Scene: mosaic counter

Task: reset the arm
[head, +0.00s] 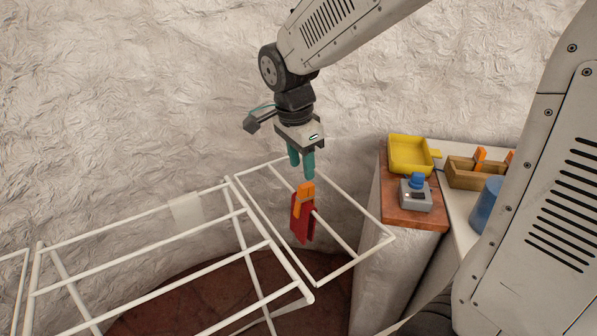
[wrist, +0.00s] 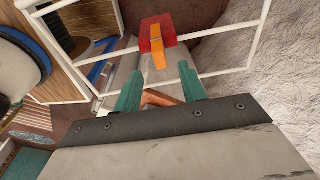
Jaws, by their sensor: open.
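My gripper (head: 301,162) has two green fingers and points down above the white wire rack. In the wrist view my gripper (wrist: 160,90) has its fingers apart with nothing between them. Just below the fingertips in the head view, an orange clip (head: 304,199) sits on a rack bar with a red cloth-like piece (head: 300,222) hanging under it. The orange clip (wrist: 158,54) and the red piece (wrist: 157,32) also show ahead of the fingers in the wrist view, apart from them.
The white rack (head: 354,264) spreads across the lower left, with a pale piece (head: 187,209) on its far bar. On the counter at right stand a yellow tray (head: 411,153), a grey device with a blue knob (head: 416,196), a wooden box (head: 474,174) with orange clips, and a blue container (head: 487,205).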

